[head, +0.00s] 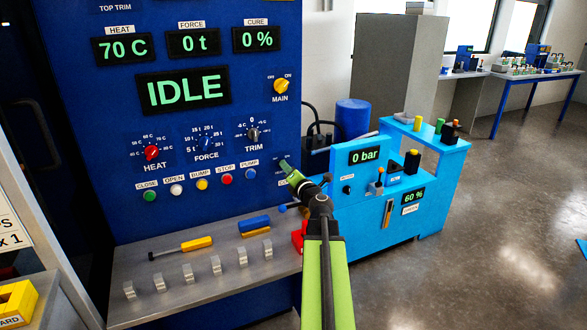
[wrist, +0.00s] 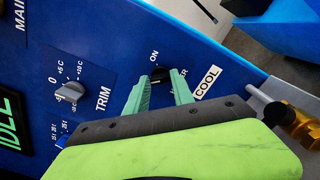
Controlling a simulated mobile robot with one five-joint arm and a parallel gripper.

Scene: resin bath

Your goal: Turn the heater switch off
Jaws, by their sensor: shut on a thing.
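In the wrist view a small black switch (wrist: 160,74) sits on the blue panel, with ON printed above it. A label beside it ends in "ER"; the rest is hidden behind a finger, so I read it as the heater switch. My gripper (wrist: 161,84) has its two green fingers on either side of the switch and is shut on it. Which way the switch points is unclear. In the head view my gripper (head: 286,165) is at the panel's lower right and hides the switch. A red HEAT dial (head: 152,152) is at the panel's left.
The TRIM knob (wrist: 69,91) and a COOL label (wrist: 208,82) are close to my gripper. Push buttons (head: 202,184) line the panel above a grey shelf (head: 215,285) holding tools. A light-blue pressure unit (head: 380,235) stands to the right.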

